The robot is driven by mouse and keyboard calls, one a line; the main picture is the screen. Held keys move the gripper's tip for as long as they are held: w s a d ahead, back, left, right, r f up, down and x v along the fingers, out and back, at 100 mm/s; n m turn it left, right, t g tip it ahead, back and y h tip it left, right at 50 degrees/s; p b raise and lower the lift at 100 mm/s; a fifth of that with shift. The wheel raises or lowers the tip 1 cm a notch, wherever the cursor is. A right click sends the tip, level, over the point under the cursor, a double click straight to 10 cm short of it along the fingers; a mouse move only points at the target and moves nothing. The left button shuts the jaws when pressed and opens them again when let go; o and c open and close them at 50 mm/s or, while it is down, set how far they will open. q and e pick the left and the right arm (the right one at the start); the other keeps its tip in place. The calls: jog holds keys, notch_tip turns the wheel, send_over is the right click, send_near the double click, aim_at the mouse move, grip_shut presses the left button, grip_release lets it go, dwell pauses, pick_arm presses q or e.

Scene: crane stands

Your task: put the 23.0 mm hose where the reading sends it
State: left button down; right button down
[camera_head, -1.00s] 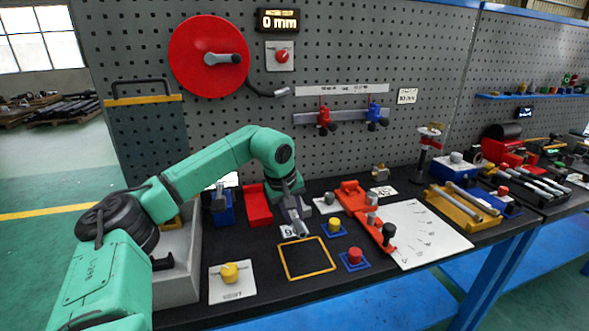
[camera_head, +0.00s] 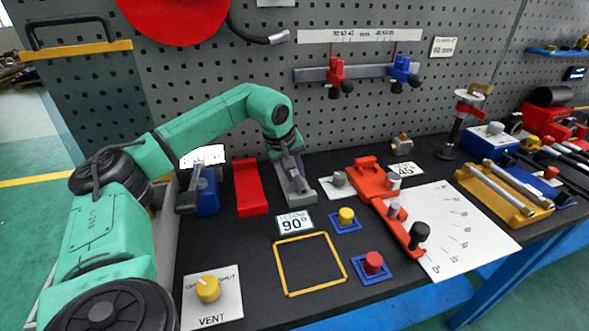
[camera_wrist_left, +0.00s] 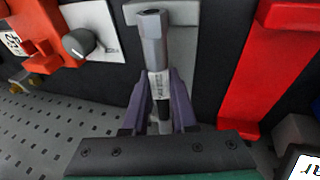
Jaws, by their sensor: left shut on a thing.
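My left gripper (camera_head: 287,165) is shut on a grey metal piece with a hexagonal, hollow end (camera_wrist_left: 152,38). Its purple fingers (camera_wrist_left: 155,98) clasp it on both sides in the left wrist view. A small label on the piece is too blurred to read. A grey block (camera_head: 300,197) lies just behind and below it; whether the two touch cannot be told. A black hose with a metal tip (camera_head: 278,38) hangs on the pegboard beside the red reel (camera_head: 180,15). No thing is readably marked 23.0 mm. My right gripper is not in view.
A red bar (camera_head: 248,188) and a blue vise (camera_head: 206,192) stand left of the gripper. A 90° card (camera_head: 294,222), a yellow square outline (camera_head: 277,265) and a yellow button (camera_head: 346,216) lie in front. An orange-handled fixture (camera_head: 398,222) on a white dial sheet (camera_head: 470,232) is at right.

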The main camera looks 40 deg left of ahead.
pick_arm(q)
jog(key=shift+s+d+r, duration=0.1)
jog(key=shift+s+r, duration=0.05)
jog(key=c, duration=0.6)
grip_release()
jog(key=p+v, duration=0.1)
jog(key=v, duration=1.3)
jog(key=shift+s+r, duration=0.1)
jog(key=shift+r, duration=0.1)
